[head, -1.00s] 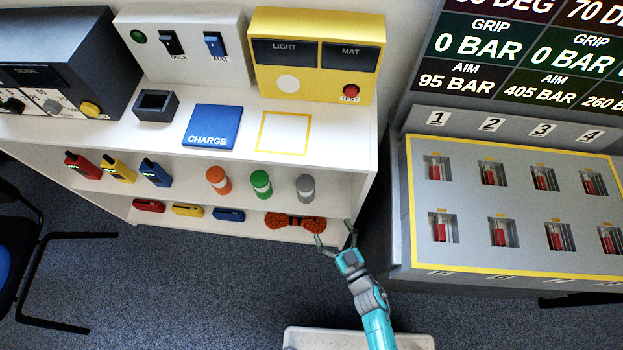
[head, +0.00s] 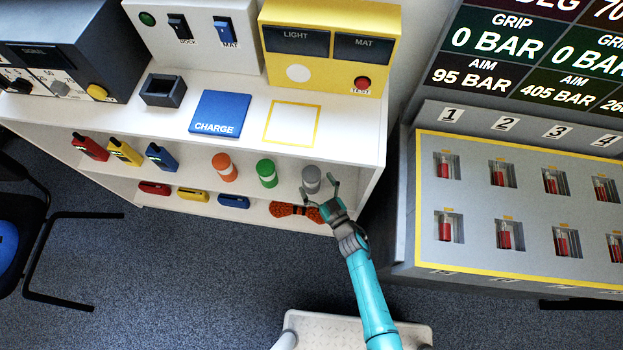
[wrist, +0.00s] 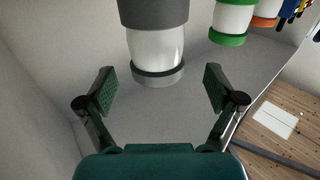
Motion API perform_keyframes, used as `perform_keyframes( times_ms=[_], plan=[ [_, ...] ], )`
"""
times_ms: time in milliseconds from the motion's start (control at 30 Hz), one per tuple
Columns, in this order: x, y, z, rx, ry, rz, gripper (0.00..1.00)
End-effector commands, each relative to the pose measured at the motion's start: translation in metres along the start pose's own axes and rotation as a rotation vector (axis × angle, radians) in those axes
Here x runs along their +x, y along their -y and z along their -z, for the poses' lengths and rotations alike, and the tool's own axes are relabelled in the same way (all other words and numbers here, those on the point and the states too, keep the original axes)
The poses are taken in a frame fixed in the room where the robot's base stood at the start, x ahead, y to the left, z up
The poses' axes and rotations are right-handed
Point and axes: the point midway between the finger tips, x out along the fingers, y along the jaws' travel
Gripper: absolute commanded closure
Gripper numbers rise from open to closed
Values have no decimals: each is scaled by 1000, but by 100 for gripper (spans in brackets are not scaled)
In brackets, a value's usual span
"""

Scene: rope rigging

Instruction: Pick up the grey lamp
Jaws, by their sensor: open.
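The grey lamp (head: 311,179) stands upright on the upper shelf of the white unit, at the right end of a row of lamps. It has a grey top and base with a pale middle. In the wrist view the grey lamp (wrist: 155,48) is ahead of my gripper, between the lines of the two fingers but beyond the tips. My gripper (head: 319,190) is at the shelf's front edge, just in front of the lamp. In the wrist view my gripper (wrist: 160,88) has its fingers wide apart with nothing between them.
The green lamp (head: 266,173) and orange lamp (head: 224,168) stand to the left on the same shelf. The shelf unit's side wall (head: 372,185) is close on the right. An orange rope bundle (head: 297,211) lies on the shelf below.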

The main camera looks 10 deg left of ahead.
Motion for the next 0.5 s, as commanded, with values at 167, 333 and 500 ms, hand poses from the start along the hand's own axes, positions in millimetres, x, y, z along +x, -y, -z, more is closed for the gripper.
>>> perform_keyframes(
  times_ms=[167, 333, 500],
  plan=[
    [25, -3, 1, 0, -1, 0, 8],
    [35, -3, 0, 0, 1, 0, 8],
    [35, -3, 0, 0, 1, -1, 8]
  ],
)
